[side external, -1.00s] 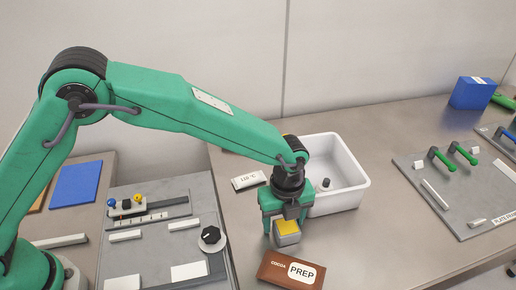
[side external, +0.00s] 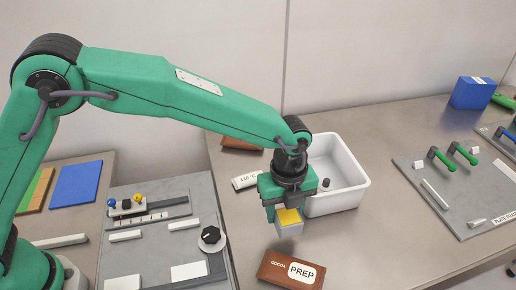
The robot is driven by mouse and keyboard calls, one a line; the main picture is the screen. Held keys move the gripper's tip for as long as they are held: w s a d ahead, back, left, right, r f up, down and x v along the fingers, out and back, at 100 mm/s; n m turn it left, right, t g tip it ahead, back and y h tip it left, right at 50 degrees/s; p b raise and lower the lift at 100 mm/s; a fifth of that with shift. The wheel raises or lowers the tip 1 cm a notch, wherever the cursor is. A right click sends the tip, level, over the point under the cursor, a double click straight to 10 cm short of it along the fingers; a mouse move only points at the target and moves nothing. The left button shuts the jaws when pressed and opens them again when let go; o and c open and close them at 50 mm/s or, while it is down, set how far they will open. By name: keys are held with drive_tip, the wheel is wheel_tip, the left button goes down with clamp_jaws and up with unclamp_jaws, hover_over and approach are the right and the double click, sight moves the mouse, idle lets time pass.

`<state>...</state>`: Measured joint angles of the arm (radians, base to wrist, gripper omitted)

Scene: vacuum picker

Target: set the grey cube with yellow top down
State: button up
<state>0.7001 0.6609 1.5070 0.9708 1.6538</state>
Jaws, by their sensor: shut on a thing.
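The grey cube with yellow top (side external: 289,226) is between the fingers of my gripper (side external: 287,212), in the middle of the side external view. My gripper is shut on it, pointing down over the metal table (side external: 380,240), just in front of the white bin. The yellow top and the grey front of the cube show; its rear is hidden by the gripper. I cannot tell whether the cube's underside touches the table.
A white bin (side external: 350,200) with a small dark-topped object inside stands right behind the gripper. A brown cocoa box labelled PREP (side external: 291,270) lies just in front. A white labelled block (side external: 247,180) lies to the left. The table to the right is clear up to a grey board (side external: 420,180).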

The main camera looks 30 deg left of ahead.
drive_tip(key=s+d+r, duration=0.3)
drive_tip(key=s+r, duration=0.3)
drive_tip(key=s, duration=0.4)
drive_tip(key=shift+s+d+r, duration=0.15)
drive_tip(key=shift+d+r, duration=0.05)
drive_tip(key=shift+d, duration=0.15)
drive_tip(key=shift+d, duration=0.1)
drive_tip(key=w+d+n, duration=0.4)
drive_tip(key=d+n, duration=0.9)
drive_tip(key=n, duration=0.5)
drive_tip(key=shift+d+r, duration=0.15)
drive_tip(key=shift+d, duration=0.05)
hover_over(350, 241)
wheel_tip(350, 241, down, 7)
idle(0.6)
drive_tip(key=shift+f, duration=2.05)
